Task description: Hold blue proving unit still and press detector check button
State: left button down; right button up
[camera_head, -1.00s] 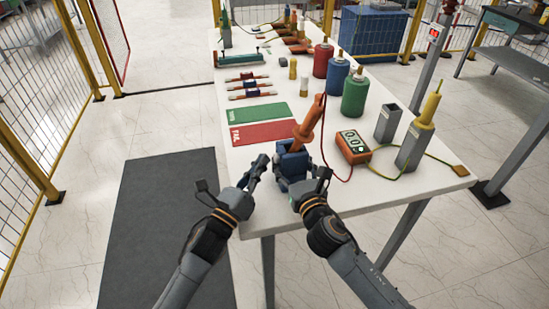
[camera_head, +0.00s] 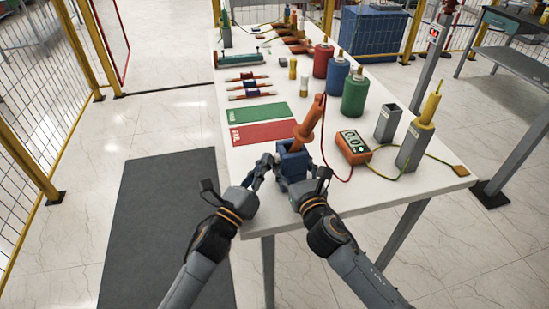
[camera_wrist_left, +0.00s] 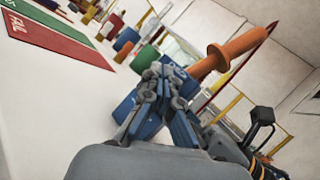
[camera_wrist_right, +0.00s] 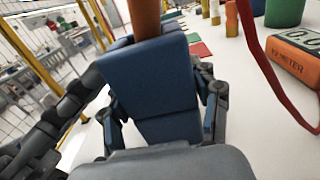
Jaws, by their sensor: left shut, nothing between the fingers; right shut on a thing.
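The blue proving unit (camera_head: 292,163) stands at the table's near edge, and it fills the middle of the right wrist view (camera_wrist_right: 155,85). An orange probe-like detector (camera_head: 310,122) rises tilted from its top, with a red lead. My right gripper (camera_wrist_right: 165,125) is shut on the blue unit, one finger on each side. My left gripper (camera_head: 263,165) is shut and empty, with its fingertips close to the left side of the unit. In the left wrist view its fingertips (camera_wrist_left: 165,78) overlap the unit; I cannot tell whether they touch. The check button is not distinguishable.
An orange kV meter (camera_head: 353,148) stands right of the unit, linked by the red lead. Red FAIL (camera_head: 262,133) and green (camera_head: 258,113) mats lie behind. Grey holders (camera_head: 388,123) and red, blue and green bottles (camera_head: 355,95) stand further back.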

pick_arm(q)
jog(key=shift+d, duration=0.2)
jog(key=shift+a, duration=0.1)
dwell(0.4)
jog(key=shift+s+a, duration=0.25)
jog(key=shift+a, duration=0.5)
jog(key=shift+s+a, duration=0.3)
jog(key=shift+a, duration=0.5)
jog(key=shift+s+a, duration=0.3)
jog(key=shift+a, duration=0.5)
jog(key=shift+s+a, duration=0.3)
jog(key=shift+a, duration=0.5)
